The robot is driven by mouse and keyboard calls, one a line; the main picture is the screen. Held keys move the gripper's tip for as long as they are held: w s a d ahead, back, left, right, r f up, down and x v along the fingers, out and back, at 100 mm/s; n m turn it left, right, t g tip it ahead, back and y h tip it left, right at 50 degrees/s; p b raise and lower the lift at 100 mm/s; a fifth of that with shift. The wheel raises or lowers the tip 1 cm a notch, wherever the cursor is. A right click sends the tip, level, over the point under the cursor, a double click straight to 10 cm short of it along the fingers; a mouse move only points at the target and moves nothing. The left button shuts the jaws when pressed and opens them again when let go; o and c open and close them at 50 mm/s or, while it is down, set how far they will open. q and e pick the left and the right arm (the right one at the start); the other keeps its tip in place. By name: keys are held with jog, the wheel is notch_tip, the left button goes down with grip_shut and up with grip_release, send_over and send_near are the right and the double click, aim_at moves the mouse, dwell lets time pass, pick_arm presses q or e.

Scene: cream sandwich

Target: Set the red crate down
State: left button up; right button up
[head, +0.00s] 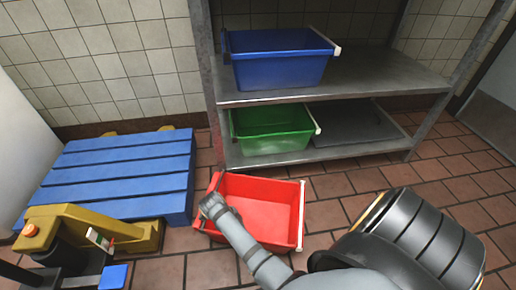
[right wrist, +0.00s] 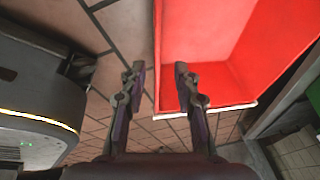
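The red crate (head: 258,201) is empty, with a white bar along its right side, and is in front of the shelf. I cannot tell whether its base rests fully on the floor.
A metal shelf (head: 390,80) holds a blue crate (head: 278,68) above and a green crate (head: 270,130) below. A blue pallet (head: 125,170) and a yellow pallet jack (head: 140,236) stand on the left. Bare floor (head: 345,183) lies right of the red crate.

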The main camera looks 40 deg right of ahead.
jog(key=b+x, duration=0.3)
jog(key=x, duration=0.2)
jog(key=shift+f, duration=0.25)
jog(key=b+x, duration=0.4)
jog(key=x, duration=0.1)
jog(key=shift+f, duration=0.1)
grip_shut()
jog(key=shift+r, duration=0.2)
